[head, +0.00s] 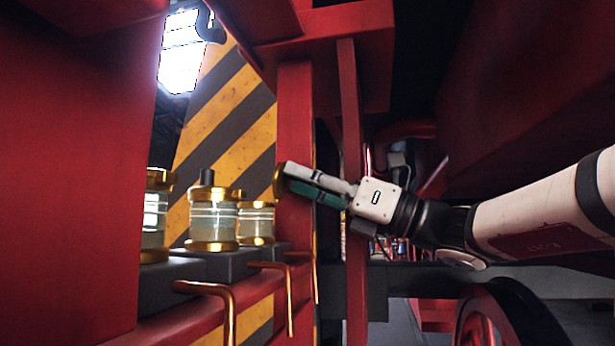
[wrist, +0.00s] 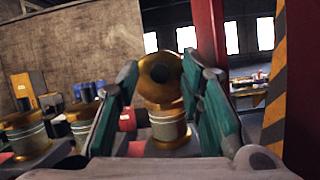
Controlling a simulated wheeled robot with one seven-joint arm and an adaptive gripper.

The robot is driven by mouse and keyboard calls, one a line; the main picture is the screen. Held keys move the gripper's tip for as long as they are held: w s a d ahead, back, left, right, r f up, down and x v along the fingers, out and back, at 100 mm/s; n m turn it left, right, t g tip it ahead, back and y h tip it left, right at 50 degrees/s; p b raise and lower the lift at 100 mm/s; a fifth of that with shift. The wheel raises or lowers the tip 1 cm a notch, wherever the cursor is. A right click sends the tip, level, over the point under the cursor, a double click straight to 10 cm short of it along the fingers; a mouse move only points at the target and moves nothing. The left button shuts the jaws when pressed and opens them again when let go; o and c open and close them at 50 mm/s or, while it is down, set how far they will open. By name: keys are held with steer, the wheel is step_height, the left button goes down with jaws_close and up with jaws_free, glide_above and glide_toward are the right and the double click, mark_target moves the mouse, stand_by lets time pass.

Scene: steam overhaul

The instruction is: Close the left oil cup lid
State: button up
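A gold lid (wrist: 161,88) with a dark centre knob stands raised on edge above a glass oil cup (wrist: 168,124) in the wrist view. In the head view this lid (head: 278,183) shows edge-on at my fingertips, beside the farthest cup (head: 256,224). My gripper (head: 291,180) is open, its green-padded fingers (wrist: 161,70) either side of the lid in the wrist view. Gaps show between fingers and lid; whether the lid lies fully between the tips is unclear. The hinge is hard to make out. The frames do not show which cup is called left.
A middle cup (head: 213,222) with a dark knob on top and a nearer, partly hidden cup (head: 154,218) stand in the same row with lids down. Copper pipes (head: 215,288) run below. A red post (head: 295,110) rises close behind my fingers.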

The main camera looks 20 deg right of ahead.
steer(key=shift+c, duration=0.4)
jaws_close()
